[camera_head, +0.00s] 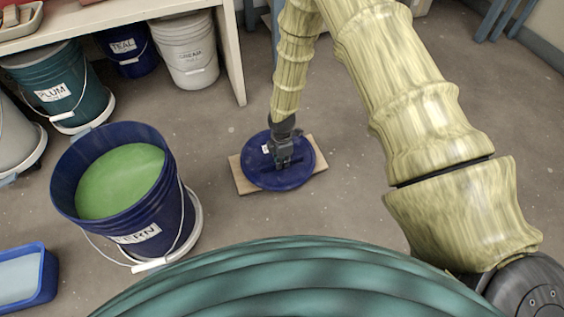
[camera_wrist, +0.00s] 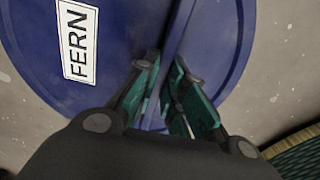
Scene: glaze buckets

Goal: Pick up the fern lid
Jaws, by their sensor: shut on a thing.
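The fern lid (camera_head: 298,176) is a dark blue disc with a raised bar across it, lying over a wooden board (camera_head: 243,183) on the floor. In the wrist view the lid (camera_wrist: 110,45) fills much of the picture, with a white FERN label. My gripper (camera_head: 281,163) is over the lid's middle. In the wrist view its green fingers (camera_wrist: 172,92) are on either side of the raised bar, shut on it. The blue fern bucket (camera_head: 160,212) stands open to the left, with green glaze inside and its handle hanging down.
A blue tub (camera_head: 30,277) with pale liquid is at lower left. The floor right of the lid is clear up to my arm.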

